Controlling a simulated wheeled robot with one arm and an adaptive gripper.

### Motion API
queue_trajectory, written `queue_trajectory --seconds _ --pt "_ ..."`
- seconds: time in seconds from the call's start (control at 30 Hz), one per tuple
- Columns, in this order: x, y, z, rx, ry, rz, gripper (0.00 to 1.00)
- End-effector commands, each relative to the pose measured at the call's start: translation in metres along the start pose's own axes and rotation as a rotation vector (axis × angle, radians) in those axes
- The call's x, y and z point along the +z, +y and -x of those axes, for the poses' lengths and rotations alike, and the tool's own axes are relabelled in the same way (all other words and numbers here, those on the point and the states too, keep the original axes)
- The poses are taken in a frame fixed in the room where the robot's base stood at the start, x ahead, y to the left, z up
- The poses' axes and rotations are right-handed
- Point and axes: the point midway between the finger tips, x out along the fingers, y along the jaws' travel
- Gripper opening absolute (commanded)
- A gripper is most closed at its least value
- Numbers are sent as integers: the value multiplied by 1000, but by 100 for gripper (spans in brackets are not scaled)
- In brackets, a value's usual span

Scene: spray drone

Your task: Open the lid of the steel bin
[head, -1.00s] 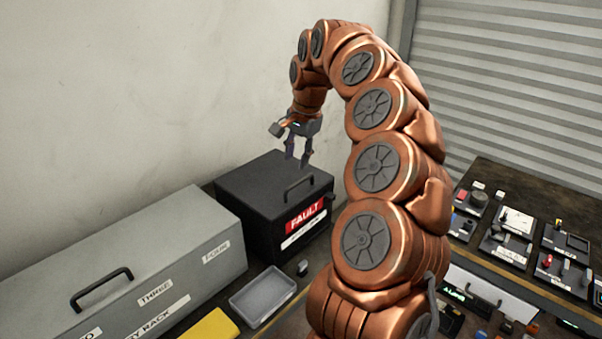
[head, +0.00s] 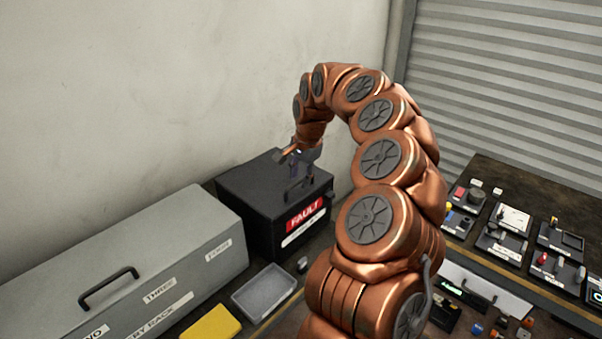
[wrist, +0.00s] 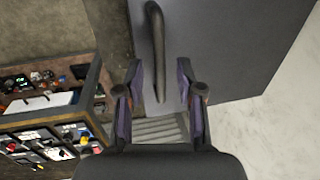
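The bin is a dark box (head: 262,222) with a red "FAULT" label on its front, standing against the wall in the head view. Its lid (head: 248,182) is shut. The lid also shows as a dark panel in the wrist view (wrist: 235,50). A bar handle (wrist: 156,45) rises from the lid. My gripper (head: 300,180) is low over the lid at the handle, partly hiding it. In the wrist view, my gripper (wrist: 161,80) is open, with the handle between its two fingers and a gap visible on each side. Contact with the lid cannot be told.
A long grey battery rack (head: 170,255) with its own black handle stands left of the bin. A grey tray (head: 264,292) and a yellow object (head: 211,324) lie in front. A bench (head: 520,190) with several small devices is at the right.

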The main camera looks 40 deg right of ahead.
Motion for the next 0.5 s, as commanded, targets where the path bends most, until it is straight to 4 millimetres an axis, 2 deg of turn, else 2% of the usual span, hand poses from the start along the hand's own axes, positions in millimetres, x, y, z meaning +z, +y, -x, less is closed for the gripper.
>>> queue_trajectory --seconds 0.27,0.5 --pt "0 0 -2 -1 0 -1 37" --pt "0 0 -1 -2 0 -1 14"
